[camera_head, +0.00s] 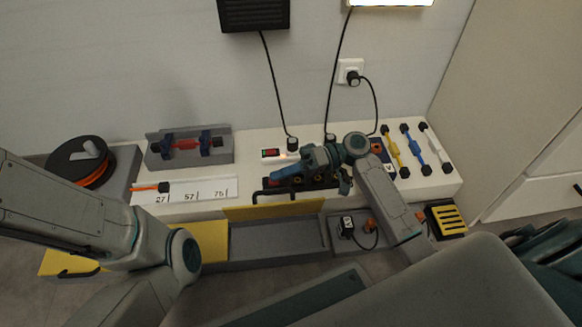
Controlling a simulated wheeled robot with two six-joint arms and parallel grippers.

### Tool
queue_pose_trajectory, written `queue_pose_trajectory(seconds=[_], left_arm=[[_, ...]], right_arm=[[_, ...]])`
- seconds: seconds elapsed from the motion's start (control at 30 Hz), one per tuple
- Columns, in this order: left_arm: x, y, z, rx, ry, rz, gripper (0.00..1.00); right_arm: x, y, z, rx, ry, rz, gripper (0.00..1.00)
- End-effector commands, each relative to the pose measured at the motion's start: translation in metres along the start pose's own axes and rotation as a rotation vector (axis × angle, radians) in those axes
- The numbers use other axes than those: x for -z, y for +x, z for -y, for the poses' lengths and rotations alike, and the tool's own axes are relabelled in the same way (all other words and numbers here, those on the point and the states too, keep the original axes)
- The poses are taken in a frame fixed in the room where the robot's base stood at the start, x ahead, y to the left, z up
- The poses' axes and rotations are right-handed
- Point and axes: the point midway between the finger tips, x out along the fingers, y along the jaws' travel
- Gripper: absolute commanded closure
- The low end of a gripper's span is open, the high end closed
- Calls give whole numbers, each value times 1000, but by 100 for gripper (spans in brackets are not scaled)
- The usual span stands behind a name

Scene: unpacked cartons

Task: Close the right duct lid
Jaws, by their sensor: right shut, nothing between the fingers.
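The right duct lid (275,211) is a yellow panel at the back edge of the grey duct (270,250). It appears raised, and the duct's inside is visible in front of it. A black bar handle (290,192) runs along its top. My right gripper (273,180) is shut and empty, just above and behind the handle's left part; I cannot tell whether it touches. Another yellow lid (212,240) lies at the left, partly hidden by my left arm. My left gripper is not in view.
A grey compartment (343,248) with a small plug device (347,227) lies right of the open duct. Cables hang behind my right arm.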

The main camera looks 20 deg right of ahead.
Motion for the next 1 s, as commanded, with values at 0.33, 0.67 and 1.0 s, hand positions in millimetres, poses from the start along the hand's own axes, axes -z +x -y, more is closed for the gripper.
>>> queue_pose_trajectory(seconds=[0.33, 0.67, 1.0], left_arm=[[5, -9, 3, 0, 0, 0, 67], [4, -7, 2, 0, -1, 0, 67], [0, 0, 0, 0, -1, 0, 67]], right_arm=[[-15, 4, 1, 0, -1, 0, 100], [-15, 4, 2, 0, -1, 0, 100], [-22, 5, 6, 0, -1, 0, 100]])
